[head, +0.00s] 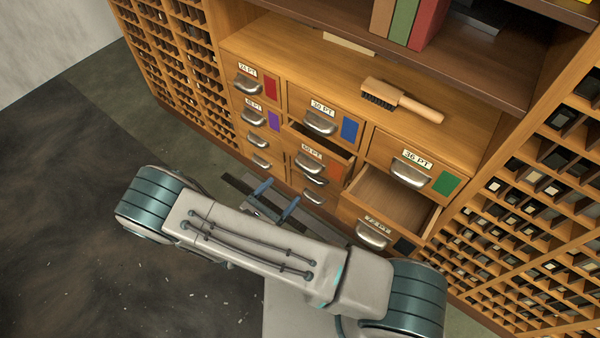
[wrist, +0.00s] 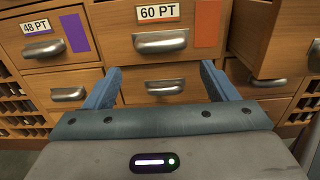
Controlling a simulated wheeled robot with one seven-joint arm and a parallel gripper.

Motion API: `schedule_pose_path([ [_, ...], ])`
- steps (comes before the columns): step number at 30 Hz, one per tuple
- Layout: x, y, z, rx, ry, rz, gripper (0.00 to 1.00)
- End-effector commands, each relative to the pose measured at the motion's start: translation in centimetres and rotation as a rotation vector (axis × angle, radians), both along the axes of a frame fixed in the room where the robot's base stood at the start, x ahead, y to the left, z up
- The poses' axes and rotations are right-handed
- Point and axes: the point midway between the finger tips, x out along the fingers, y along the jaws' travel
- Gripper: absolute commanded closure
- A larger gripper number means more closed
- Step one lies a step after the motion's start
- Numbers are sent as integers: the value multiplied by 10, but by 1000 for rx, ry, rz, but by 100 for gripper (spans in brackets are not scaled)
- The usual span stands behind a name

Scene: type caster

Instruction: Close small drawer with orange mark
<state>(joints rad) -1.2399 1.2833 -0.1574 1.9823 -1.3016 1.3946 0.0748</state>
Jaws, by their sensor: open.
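The small drawer with the orange mark (head: 335,170), labelled 60 PT, is in the middle column of the wooden cabinet. In the head view it stands partly pulled out, with a dark gap above its front. In the wrist view its front (wrist: 112,38), metal cup handle (wrist: 160,42) and orange mark (wrist: 207,23) are upper centre. My gripper (head: 281,193) is open and empty in front of the middle column. In the wrist view its blue fingers (wrist: 161,72) are spread, below the orange-marked drawer's handle and in front of a lower drawer.
The black-marked drawer (head: 424,216) at right stands far open and juts out beside the middle column. The purple-marked 48 PT drawer (wrist: 75,33) is at left. A brush (head: 402,100) lies on the cabinet top, below books (head: 405,22). Open floor lies to the left.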

Motion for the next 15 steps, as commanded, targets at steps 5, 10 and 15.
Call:
schedule_pose_path([
  [5,31,-26,-2,0,0,-5,21],
  [10,55,-44,-1,1,1,-4,21],
  [15,69,-55,-1,1,1,-2,21],
])
